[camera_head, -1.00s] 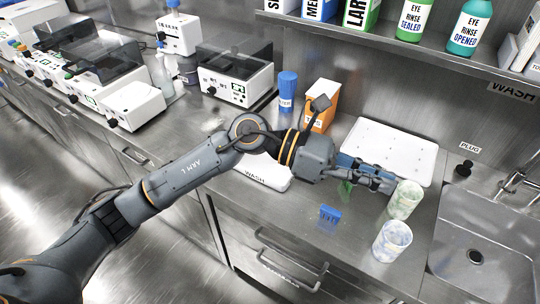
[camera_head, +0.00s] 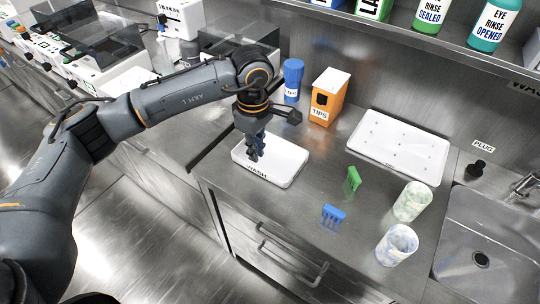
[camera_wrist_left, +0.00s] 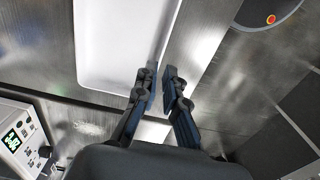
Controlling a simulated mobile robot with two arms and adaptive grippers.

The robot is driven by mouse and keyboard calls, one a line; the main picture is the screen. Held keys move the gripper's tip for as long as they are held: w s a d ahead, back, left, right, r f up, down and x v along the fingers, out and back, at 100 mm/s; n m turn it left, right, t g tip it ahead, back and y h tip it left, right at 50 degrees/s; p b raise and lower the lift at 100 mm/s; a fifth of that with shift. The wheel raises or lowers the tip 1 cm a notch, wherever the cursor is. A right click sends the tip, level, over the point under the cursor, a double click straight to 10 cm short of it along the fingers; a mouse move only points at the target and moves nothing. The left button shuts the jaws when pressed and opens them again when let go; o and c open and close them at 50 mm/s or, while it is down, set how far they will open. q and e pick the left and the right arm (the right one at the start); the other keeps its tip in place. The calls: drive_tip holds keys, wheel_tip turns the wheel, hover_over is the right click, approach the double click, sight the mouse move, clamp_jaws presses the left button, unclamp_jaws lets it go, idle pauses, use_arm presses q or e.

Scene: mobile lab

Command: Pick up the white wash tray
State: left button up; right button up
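The white wash tray (camera_head: 288,160), a shallow rectangular tray with WASH on its front, lies on the steel counter near the front edge. My left gripper (camera_head: 256,156) points down over its left front part and hides some of it. In the left wrist view the tray (camera_wrist_left: 112,40) fills the upper left. There my left gripper (camera_wrist_left: 161,70) has its two dark fingers a small gap apart, with the tray's edge running toward that gap. I cannot tell whether they touch it. My right gripper is not in view.
A second white tray (camera_head: 402,145) lies farther back right. An orange tips box (camera_head: 328,97) and a blue bottle (camera_head: 292,80) stand behind. Green (camera_head: 352,181) and blue (camera_head: 333,216) small items and two marbled cups (camera_head: 412,201) (camera_head: 397,245) stand right, before the sink (camera_head: 490,225).

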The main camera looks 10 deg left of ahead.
sight(270, 156)
use_arm(q)
wheel_tip(270, 156, down, 6)
drive_tip(key=shift+f+p, duration=0.25)
drive_tip(key=shift+p, duration=0.5)
drive_tip(key=shift+c, duration=0.3)
clamp_jaws()
drive_tip(key=shift+r, duration=0.2)
